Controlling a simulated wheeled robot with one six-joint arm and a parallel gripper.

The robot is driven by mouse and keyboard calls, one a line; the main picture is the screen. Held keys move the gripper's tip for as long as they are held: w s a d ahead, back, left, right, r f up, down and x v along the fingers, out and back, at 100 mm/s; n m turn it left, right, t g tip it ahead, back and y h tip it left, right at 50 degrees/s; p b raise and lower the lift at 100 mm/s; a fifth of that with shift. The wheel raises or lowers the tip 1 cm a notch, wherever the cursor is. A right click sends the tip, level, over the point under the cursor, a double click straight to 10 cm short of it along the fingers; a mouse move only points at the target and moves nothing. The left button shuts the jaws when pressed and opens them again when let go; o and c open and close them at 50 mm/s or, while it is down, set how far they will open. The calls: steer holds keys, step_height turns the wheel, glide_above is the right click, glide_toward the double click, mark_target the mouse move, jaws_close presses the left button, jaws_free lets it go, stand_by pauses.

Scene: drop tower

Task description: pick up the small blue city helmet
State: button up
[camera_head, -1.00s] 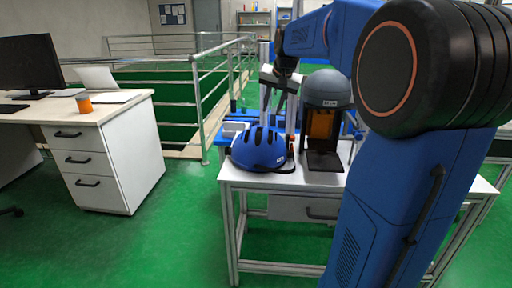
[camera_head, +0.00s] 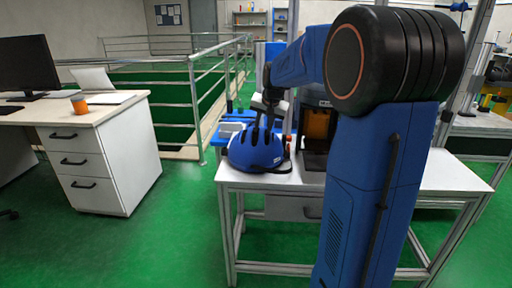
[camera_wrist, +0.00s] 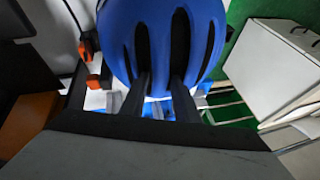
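The blue helmet (camera_head: 257,152) sits at the left end of the white table, with dark vent slots and a dark strap. In the wrist view the helmet (camera_wrist: 162,30) fills the top middle. My gripper (camera_head: 263,128) is at the top of the helmet, pointing down. In the wrist view its two dark fingers (camera_wrist: 160,88) are apart, one on each side of a blue rib, lined up with the vent slots. Whether they press on the rib cannot be told. The fingertips merge with the dark slots.
The white table (camera_head: 430,178) also holds a dark stand with an orange part (camera_head: 317,123), close right of the helmet and partly behind my arm. A white drawer desk (camera_head: 112,165) stands left, with a monitor (camera_head: 28,66). A grey railing (camera_head: 193,95) runs behind.

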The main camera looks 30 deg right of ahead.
steer(key=shift+w+f, duration=0.25)
steer(key=shift+f, duration=0.2)
steer(key=shift+c, duration=0.5)
jaws_close()
